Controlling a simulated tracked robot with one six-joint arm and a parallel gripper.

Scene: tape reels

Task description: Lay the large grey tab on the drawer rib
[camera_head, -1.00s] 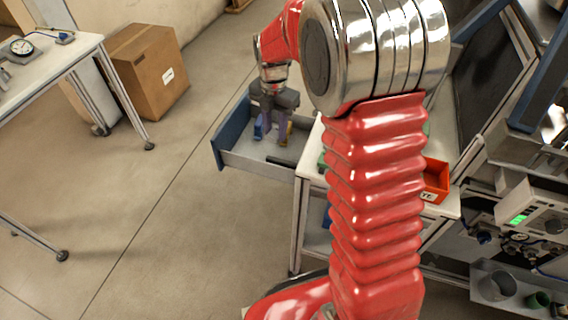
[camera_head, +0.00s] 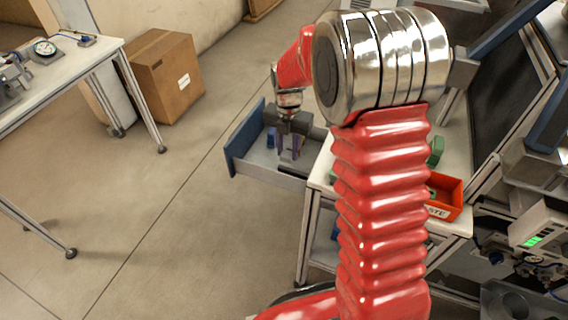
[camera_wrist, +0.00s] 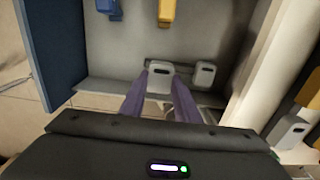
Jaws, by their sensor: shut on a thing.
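In the wrist view my gripper (camera_wrist: 160,92) is shut on a large grey tab (camera_wrist: 159,78) with a dark slot, held between its two purple fingertips. The tab is beside a dark grey rib (camera_wrist: 186,66) near the drawer's close wall; I cannot tell whether it touches the rib. A smaller grey tab (camera_wrist: 205,74) is at the rib's right part. The open drawer (camera_head: 243,140) has a blue front panel, and my gripper (camera_head: 290,156) reaches down into it in the head view. The grey tab cannot be made out there.
A blue tab (camera_wrist: 109,9) and a yellow tab (camera_wrist: 167,11) are farther inside the drawer. The drawer floor between them is bare. The bench (camera_head: 322,170) stands right of the drawer, with an orange bin (camera_head: 447,196) on it. A cardboard box (camera_head: 163,78) stands on the floor behind.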

